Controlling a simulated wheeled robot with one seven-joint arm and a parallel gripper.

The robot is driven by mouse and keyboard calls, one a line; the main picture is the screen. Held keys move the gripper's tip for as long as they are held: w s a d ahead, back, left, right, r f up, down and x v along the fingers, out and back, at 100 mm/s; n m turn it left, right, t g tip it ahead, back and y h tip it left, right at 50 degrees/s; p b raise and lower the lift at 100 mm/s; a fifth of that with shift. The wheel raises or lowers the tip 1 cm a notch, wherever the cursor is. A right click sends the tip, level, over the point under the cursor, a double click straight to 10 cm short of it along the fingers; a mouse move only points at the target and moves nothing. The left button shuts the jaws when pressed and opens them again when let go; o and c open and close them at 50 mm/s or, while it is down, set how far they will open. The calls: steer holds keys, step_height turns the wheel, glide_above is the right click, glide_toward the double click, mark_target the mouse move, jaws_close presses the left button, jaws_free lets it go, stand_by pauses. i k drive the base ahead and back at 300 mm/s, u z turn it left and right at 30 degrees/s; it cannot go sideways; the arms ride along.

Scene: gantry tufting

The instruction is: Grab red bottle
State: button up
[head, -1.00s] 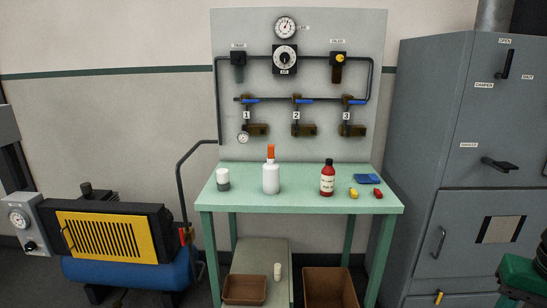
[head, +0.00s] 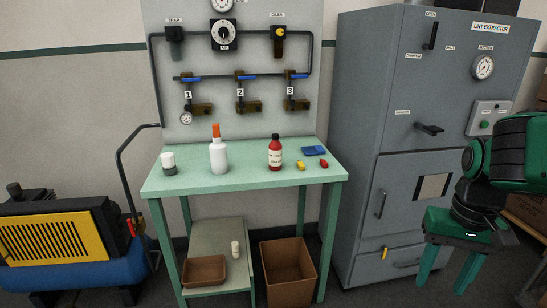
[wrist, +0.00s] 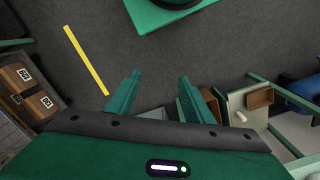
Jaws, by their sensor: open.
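The red bottle (head: 275,153) has a dark cap and a pale label. It stands upright on the green table (head: 240,181), right of a white bottle with an orange top (head: 218,152). My gripper (head: 447,284) hangs at the right of the head view, well apart from the table and in front of the grey cabinet. Its two green fingers point down, spread with nothing between them. In the wrist view my gripper (wrist: 158,92) is open over bare floor, and the red bottle is not visible there.
A white and grey jar (head: 169,164), a yellow block (head: 300,165), a red block (head: 324,163) and a blue item (head: 314,150) share the tabletop. A valve panel (head: 235,110) stands behind. The grey cabinet (head: 375,110) is right; the compressor (head: 60,235) is left. Brown bins (head: 288,272) sit below.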

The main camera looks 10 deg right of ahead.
mark_target(275, 146)
steer(key=z, duration=2.3)
steer(key=k, duration=1.15)
steer(key=u, duration=1.25)
steer(key=i, duration=1.15)
steer(key=z, duration=0.05)
